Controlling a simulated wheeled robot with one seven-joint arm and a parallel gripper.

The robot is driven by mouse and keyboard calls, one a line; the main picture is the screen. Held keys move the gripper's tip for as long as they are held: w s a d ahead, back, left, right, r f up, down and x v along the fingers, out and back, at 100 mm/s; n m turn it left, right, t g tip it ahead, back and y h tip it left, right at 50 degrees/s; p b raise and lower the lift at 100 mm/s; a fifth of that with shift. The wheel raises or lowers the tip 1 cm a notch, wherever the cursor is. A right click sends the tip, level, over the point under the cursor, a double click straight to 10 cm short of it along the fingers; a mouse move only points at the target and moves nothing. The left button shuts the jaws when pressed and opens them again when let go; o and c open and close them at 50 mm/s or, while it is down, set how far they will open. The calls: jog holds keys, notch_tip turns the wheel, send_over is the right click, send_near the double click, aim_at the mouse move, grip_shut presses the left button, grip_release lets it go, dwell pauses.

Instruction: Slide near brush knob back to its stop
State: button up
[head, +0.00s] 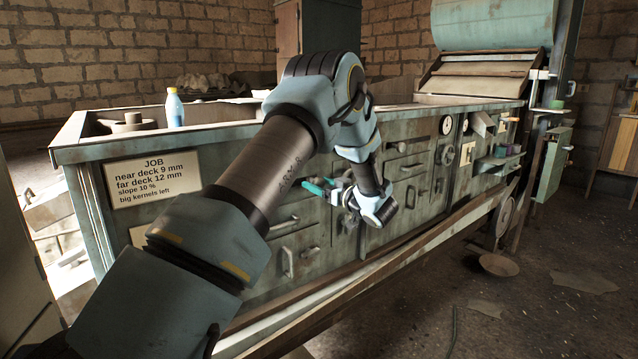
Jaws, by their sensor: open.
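My arm reaches across the picture to the long weathered teal machine (232,150). My gripper (313,186) is at its front panel, left of my wrist, with teal fingertips pointing left. The fingers are open, and I see nothing held between them. I cannot pick out the near brush knob for certain; it may be hidden behind my gripper or wrist, or be among the small fittings on the panel. I cannot tell whether my fingers touch any fitting.
A JOB sign (152,178) is on the machine's left front. A blue bottle (174,108) stands at its top edge. A long rail (430,240) runs along the front. The floor at right is mostly clear.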

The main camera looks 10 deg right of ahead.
jog(key=shift+w+a, duration=0.1)
grip_shut()
dwell(0.6)
dwell(0.8)
